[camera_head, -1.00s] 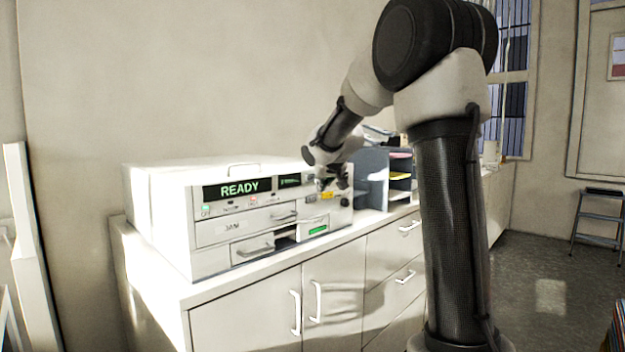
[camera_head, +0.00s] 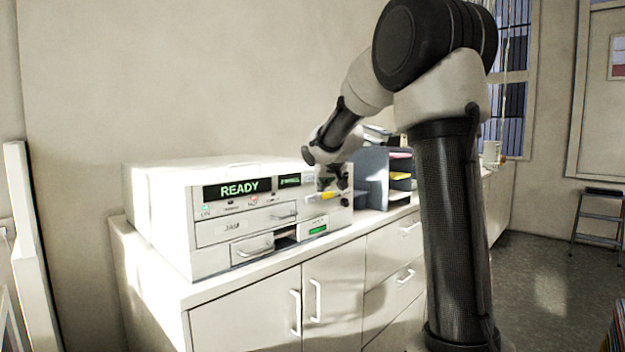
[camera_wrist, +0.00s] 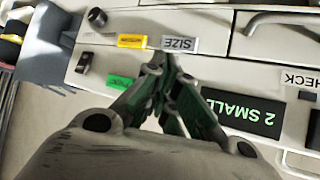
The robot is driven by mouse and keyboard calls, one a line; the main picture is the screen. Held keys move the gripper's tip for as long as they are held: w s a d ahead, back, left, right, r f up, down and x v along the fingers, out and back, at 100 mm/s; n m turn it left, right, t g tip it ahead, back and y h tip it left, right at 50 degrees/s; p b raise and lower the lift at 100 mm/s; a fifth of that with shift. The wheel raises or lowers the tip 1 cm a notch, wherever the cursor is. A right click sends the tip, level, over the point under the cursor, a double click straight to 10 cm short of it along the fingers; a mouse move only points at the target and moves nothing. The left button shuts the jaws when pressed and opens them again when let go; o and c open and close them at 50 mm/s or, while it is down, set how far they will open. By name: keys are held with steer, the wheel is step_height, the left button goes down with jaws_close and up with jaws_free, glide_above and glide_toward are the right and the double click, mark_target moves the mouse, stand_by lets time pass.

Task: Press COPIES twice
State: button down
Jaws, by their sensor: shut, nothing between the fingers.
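The white copier (camera_head: 160,205) stands on the cabinet, its front showing a READY display (camera_head: 240,188) and a small display (camera_head: 289,181). In the wrist view, where lettering is upside down, the small display (camera_wrist: 243,112) reads "2 SMALL". A SIZE label (camera_wrist: 180,44), a yellow label (camera_wrist: 131,41) and a green label (camera_wrist: 120,83) lie on the panel. I cannot read COPIES on any of them. My gripper (camera_wrist: 160,64) is shut and empty, its tips by the SIZE label. Whether they touch the panel is unclear; the fingers hide part of it. My gripper (camera_head: 330,184) is at the panel's right end.
A grey paper organiser (camera_head: 373,172) stands close to the copier's right side. A dark knob (camera_wrist: 84,62) and a round black knob (camera_wrist: 97,17) stick out near the fingers. Drawer handles (camera_head: 254,246) protrude below. The cabinet (camera_head: 245,322) supports everything.

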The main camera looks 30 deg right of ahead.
steer(key=shift+w, duration=0.15)
steer(key=shift+w+a, duration=0.15)
steer(key=shift+w, duration=0.05)
steer(key=shift+w+a, duration=0.15)
steer(key=shift+w, duration=0.3)
stand_by(0.6)
steer(key=shift+s, duration=0.1)
steer(key=shift+s+d, duration=0.3)
steer(key=shift+s, duration=0.45)
steer(key=s, duration=0.1)
steer(key=s+d, duration=0.1)
steer(key=s, duration=0.2)
steer(key=shift+s+d, duration=0.35)
stand_by(0.7)
